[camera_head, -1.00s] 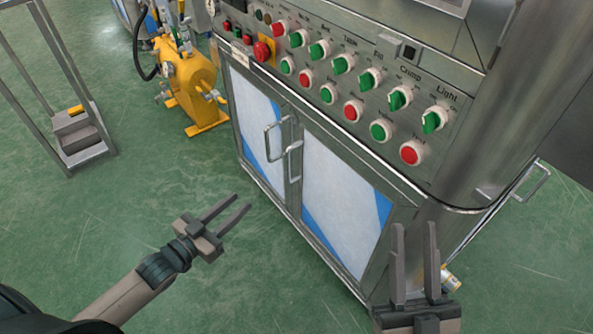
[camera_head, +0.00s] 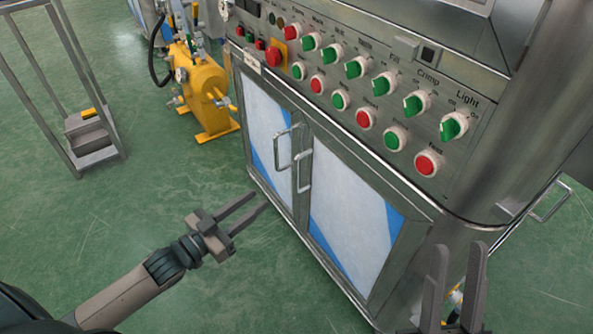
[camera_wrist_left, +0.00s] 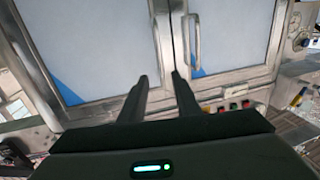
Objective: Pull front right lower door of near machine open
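The near machine's front has two lower doors with white and blue panels in steel frames. The front right lower door (camera_head: 350,215) is closed, with its vertical bar handle (camera_head: 304,172) on its left edge. The front left lower door (camera_head: 268,135) is closed beside it, with its own handle (camera_head: 283,150). My left gripper (camera_head: 258,200) is open and empty, in front of and below the handles, apart from them. In the left wrist view, its fingers (camera_wrist_left: 160,76) point toward the door seam and handles. My right gripper (camera_head: 460,247) is open and empty at the lower right.
A control panel (camera_head: 375,95) with knobs and buttons is above the doors. A yellow pressure unit (camera_head: 203,90) stands left of the machine. A metal step frame (camera_head: 88,130) is at the far left. Green floor (camera_head: 160,175) in front of the doors is clear.

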